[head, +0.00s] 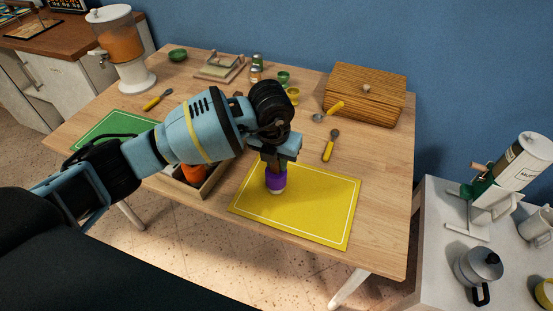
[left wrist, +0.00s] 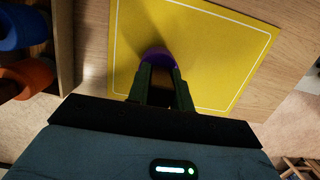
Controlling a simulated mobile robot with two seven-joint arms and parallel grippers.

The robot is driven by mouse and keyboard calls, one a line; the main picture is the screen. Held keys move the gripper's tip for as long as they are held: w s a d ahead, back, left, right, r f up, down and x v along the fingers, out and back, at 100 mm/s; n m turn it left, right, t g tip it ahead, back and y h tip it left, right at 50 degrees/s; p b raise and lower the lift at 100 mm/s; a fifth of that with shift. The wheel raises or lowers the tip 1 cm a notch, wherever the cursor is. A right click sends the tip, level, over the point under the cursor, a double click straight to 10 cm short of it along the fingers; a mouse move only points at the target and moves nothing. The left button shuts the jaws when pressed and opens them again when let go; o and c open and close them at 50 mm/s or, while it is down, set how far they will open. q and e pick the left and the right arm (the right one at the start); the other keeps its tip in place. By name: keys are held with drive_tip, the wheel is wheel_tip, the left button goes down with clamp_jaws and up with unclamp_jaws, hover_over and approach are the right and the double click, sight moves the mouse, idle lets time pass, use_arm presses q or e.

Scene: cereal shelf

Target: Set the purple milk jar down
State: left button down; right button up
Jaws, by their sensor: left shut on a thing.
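The purple milk jar (head: 275,181) is in my left gripper (head: 275,165), over the left part of the yellow mat (head: 322,205). The jar looks upright, with a pale lower end. I cannot tell whether it touches the mat. In the left wrist view, the jar (left wrist: 158,57) shows as a purple rim beyond the two fingers of my left gripper (left wrist: 160,75), with the yellow mat (left wrist: 215,45) behind it. The fingers hide much of the jar. My right gripper is in neither view.
A wooden box (head: 205,185) with an orange thing inside stands just left of the yellow mat, partly behind my arm. A spoon with a yellow handle (head: 331,144) and a wooden bread box (head: 366,95) lie farther back. The mat's right part is clear.

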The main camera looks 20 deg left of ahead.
sight(274, 175)
use_arm(q)
drive_tip(key=c, duration=1.3)
unclamp_jaws()
drive_tip(key=shift+f, duration=0.1)
drive_tip(key=shift+o, duration=0.2)
wheel_tip(274, 175, up, 12)
drive_tip(key=s, duration=0.1)
drive_tip(key=shift+s+p, duration=0.4)
